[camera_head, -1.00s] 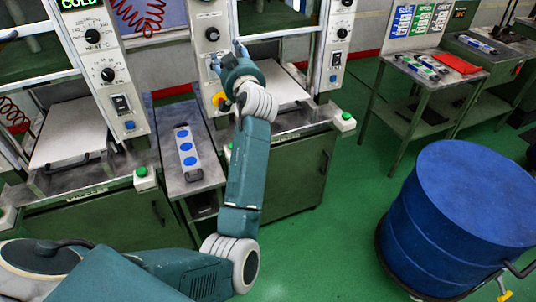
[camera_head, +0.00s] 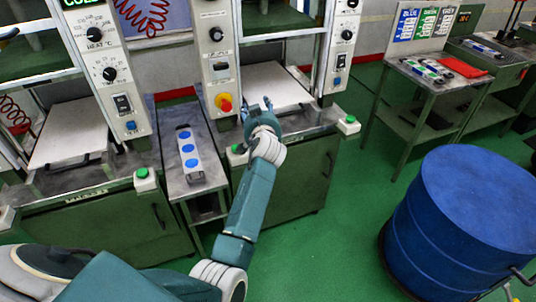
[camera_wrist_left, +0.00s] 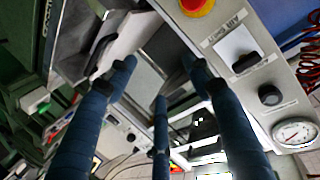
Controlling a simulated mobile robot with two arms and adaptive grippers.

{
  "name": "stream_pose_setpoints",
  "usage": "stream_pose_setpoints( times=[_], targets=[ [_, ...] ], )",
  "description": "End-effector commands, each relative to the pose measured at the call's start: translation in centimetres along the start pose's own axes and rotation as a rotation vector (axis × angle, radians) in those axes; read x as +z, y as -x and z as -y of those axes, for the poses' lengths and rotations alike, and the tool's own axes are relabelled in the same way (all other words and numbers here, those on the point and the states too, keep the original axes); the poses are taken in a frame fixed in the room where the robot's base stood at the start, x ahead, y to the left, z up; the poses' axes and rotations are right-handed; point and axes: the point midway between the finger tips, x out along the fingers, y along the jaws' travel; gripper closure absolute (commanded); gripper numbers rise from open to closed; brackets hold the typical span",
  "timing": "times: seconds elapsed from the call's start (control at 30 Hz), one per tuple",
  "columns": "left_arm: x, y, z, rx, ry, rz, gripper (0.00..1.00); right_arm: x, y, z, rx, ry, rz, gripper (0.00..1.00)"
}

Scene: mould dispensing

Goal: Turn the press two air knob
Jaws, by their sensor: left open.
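A black round knob (camera_head: 215,34) sits on the tall grey control panel (camera_head: 210,82) between the two presses. It also shows in the left wrist view (camera_wrist_left: 270,95), beside a round gauge (camera_wrist_left: 295,132). Its label is too small to read. Below it are a black switch (camera_head: 221,67) and a red-and-yellow button (camera_head: 224,102). My left gripper (camera_head: 256,106) is open and empty, apart from the knob, below and right of it in the head view. In the left wrist view its fingers (camera_wrist_left: 160,72) are spread. My right gripper is not in view.
A pale plate (camera_head: 275,86) lies in the press behind my left gripper. Green buttons (camera_head: 348,120) sit at the press front. A tray with blue discs (camera_head: 188,150) lies on the side table. A blue drum (camera_head: 465,205) stands at the right, with green floor between.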

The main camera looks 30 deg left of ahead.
Motion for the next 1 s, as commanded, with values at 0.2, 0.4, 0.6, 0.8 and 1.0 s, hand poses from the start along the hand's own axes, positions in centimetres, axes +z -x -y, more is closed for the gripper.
stream_pose_setpoints(
  times=[0.2, 0.4, 0.6, 0.8, 1.0],
  targets=[
    [4.2, -0.1, -2.1, 0.048, -0.039, 0.042, 0.49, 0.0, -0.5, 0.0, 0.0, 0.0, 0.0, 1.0],
    [7.7, 0.1, -3.8, 0.091, -0.069, 0.076, 0.49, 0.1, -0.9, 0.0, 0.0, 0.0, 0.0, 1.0],
    [11.2, 0.4, -5.3, 0.13, -0.097, 0.112, 0.49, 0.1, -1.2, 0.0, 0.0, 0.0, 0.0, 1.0],
    [13.7, 0.7, -6.3, 0.158, -0.114, 0.136, 0.49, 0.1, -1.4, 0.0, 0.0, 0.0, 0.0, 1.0],
    [14.6, 0.8, -6.6, 0.169, -0.122, 0.146, 0.49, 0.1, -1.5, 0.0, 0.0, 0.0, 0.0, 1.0]
  ],
)
